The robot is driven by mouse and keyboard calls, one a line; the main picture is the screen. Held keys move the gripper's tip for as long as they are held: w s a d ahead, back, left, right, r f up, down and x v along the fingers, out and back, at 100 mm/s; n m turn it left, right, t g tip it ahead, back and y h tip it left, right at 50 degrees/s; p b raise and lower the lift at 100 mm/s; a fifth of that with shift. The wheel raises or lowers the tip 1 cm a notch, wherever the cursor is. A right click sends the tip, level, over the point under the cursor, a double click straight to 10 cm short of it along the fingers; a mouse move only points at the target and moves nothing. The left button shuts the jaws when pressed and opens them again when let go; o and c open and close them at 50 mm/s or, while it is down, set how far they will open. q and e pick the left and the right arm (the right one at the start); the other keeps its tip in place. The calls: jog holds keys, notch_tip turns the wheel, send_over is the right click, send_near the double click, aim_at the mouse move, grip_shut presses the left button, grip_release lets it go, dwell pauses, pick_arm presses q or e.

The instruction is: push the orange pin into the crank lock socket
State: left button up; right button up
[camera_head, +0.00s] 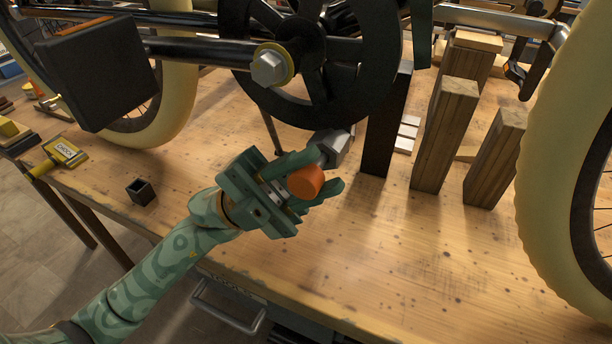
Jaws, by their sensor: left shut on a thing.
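My left gripper (296,188) comes in from the lower left, above the wooden bench top. It is shut on the orange pin (306,182), whose round orange head shows between the green fingers. A grey metal block (338,146) lies just beyond the pin, below the black crank wheel (330,85); it looks like the lock socket. The pin's far end points toward this block, but I cannot tell whether it is inside, touching or apart. My right gripper is out of view.
A black pedal (98,72) and crank arm (200,50) hang at upper left. A black post (385,130) and wooden blocks (440,135) stand to the right. Pale tires (560,150) flank the bench. A small black cup (141,192) stands left. The front bench top (400,260) is clear.

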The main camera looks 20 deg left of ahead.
pick_arm(q)
jog(key=shift+w, duration=0.55)
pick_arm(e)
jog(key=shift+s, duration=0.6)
pick_arm(q)
jog(key=o, duration=1)
jog(key=shift+o, duration=0.2)
jog(key=shift+a+f, duration=0.2)
jog(key=shift+f, duration=0.05)
jog(key=a+f+p, duration=0.1)
jog(key=a+f, duration=0.1)
jog(key=a, duration=1.3)
jog(key=shift+s+a+f, duration=0.2)
jog(key=shift+s+f, duration=0.05)
jog(key=shift+f, duration=0.15)
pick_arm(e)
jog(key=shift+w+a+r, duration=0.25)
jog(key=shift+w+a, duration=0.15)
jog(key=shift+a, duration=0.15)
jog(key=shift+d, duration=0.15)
